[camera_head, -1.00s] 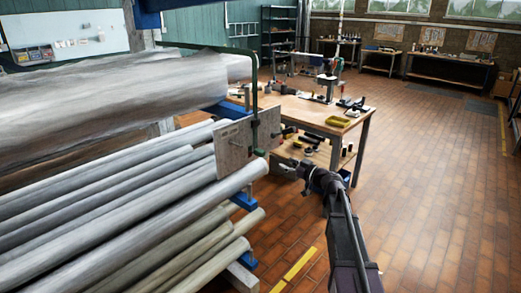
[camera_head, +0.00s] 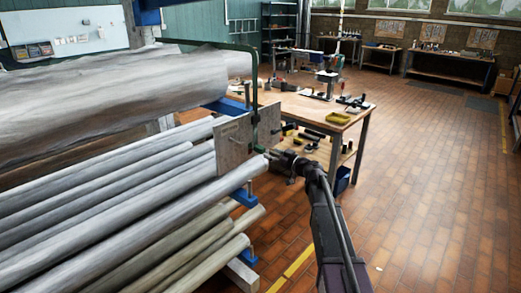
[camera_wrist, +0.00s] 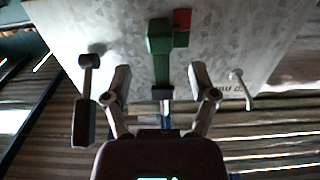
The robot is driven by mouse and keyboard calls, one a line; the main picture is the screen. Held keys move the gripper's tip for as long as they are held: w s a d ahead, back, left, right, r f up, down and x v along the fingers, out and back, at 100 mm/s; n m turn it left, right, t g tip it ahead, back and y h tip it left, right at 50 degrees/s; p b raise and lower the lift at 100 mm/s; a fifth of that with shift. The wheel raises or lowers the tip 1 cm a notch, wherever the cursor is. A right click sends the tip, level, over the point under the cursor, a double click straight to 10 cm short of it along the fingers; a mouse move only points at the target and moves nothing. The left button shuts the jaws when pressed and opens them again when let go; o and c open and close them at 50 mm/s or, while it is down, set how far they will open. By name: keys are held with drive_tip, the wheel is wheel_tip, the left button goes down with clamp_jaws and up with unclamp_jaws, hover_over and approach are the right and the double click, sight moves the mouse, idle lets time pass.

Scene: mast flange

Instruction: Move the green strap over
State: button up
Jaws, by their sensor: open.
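My gripper (camera_head: 271,159) is close to the plate's lower right corner. In the wrist view my gripper (camera_wrist: 160,82) is open, its fingers either side of a dark stub below the green block, with nothing visibly gripped.
Long grey pipes (camera_head: 110,215) lie racked at left, ending near my gripper. In the wrist view a dark handle (camera_wrist: 84,115) stands left of the fingers and a pale lever (camera_wrist: 241,88) right. A wooden workbench (camera_head: 335,118) stands behind.

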sight(264, 150)
drive_tip(key=x, duration=0.6)
drive_tip(key=shift+w+a, duration=0.2)
clamp_jaws()
